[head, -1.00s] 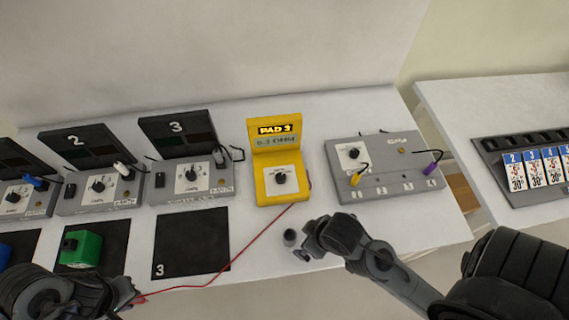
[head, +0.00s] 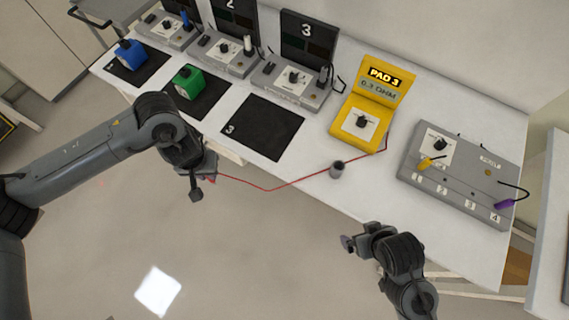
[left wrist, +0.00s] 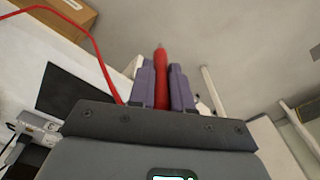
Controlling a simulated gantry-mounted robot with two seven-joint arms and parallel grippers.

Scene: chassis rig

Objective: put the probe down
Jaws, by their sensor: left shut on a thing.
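My left gripper (head: 207,178) is shut on the red probe (left wrist: 161,82), which lies between the purple fingers in the left wrist view with its thin tip pointing away. In the head view the gripper mostly hides the probe, and it appears off the table's front edge. A red cable (head: 268,190) runs from it across the table to the yellow meter (head: 362,121), whose display reads PAD 3 and 0.3 OHM. A small grey cup (head: 337,169) stands at the front edge of the table. My right gripper (head: 350,242) appears in front of the table, apart from the cup; its opening is unclear.
Black pad 3 (head: 262,127) is bare. A green block (head: 188,82) and a blue block (head: 131,55) sit on the other pads. Grey numbered stations stand behind. A grey box (head: 455,180) with yellow and purple plugs is at the right.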

